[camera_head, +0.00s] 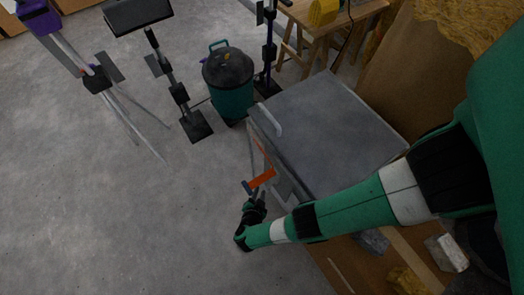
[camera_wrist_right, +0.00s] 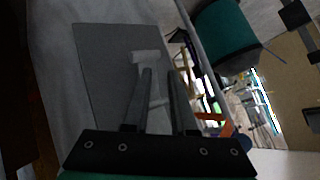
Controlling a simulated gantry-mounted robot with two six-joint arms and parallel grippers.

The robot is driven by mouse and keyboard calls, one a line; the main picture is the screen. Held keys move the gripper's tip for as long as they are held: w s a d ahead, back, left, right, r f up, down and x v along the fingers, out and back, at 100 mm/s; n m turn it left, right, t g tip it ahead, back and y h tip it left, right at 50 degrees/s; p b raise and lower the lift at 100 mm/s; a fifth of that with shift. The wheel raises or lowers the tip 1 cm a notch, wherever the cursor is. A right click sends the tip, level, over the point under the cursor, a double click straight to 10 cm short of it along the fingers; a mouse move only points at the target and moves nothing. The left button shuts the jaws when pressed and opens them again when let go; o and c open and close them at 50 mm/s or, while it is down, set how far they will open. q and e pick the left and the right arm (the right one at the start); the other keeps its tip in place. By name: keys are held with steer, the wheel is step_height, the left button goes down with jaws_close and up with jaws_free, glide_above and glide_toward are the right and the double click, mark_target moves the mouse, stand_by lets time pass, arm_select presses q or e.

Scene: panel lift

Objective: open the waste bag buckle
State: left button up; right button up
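An orange part (camera_head: 262,178) with a dark end sits low on the near side of a grey-topped box (camera_head: 330,125); I cannot tell for sure whether it is the buckle. An orange part also shows at the lower right in the right wrist view (camera_wrist_right: 226,129). My right gripper (camera_head: 261,198) is just below the orange part in the head view, apparently apart from it. No waste bag is clearly visible. My left gripper is out of view.
A white handle (camera_head: 268,120) is on the box's left edge. A green bin with a dark lid (camera_head: 230,82) stands behind it. Stands, a tripod (camera_head: 97,78) and a wooden trestle (camera_head: 335,22) are further back.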

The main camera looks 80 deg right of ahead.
steer(key=a+f+p+v, duration=0.1)
steer(key=v, duration=0.8)
steer(key=shift+w, duration=0.2)
steer(key=shift+d+f+p, duration=0.1)
steer(key=shift+p, duration=0.2)
steer(key=p+v, duration=0.2)
steer(key=v, duration=0.9)
steer(key=shift+a+r, duration=0.2)
steer(key=shift+w, duration=0.1)
